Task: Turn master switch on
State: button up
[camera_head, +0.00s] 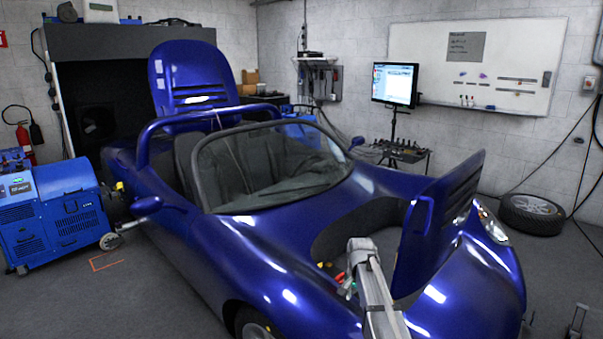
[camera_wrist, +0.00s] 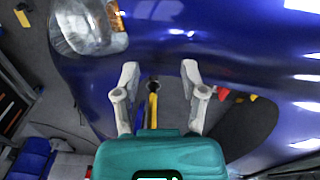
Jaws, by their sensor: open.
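My gripper (camera_wrist: 160,78) is open in the wrist view, its two grey fingers apart over the front of the blue car (camera_wrist: 215,22). A dark-tipped yellow part (camera_wrist: 153,105) shows between the fingers; I cannot tell whether it touches them. Small red parts (camera_wrist: 222,93) lie just right of the right finger, by the dark opening in the car's front. In the head view, my arm reaches over this opening and a small red part (camera_head: 340,277) shows beside it. I cannot tell which part is the master switch.
The raised blue front panel (camera_head: 435,225) stands right of my arm. A headlight (camera_wrist: 85,25) is at upper left in the wrist view. A blue machine (camera_head: 60,210) stands left of the car. A monitor (camera_head: 395,84) and a loose tyre (camera_head: 532,215) are farther back.

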jog(key=s+n, duration=0.7)
jog(key=s, duration=1.8)
notch_tip(320, 180, down, 22)
jog(key=b, duration=2.2)
notch_tip(320, 180, up, 35)
jog(key=p, duration=3.5)
jog(key=shift+w+a, duration=0.25)
jog(key=shift+a, duration=0.05)
jog(key=shift+f, duration=0.1)
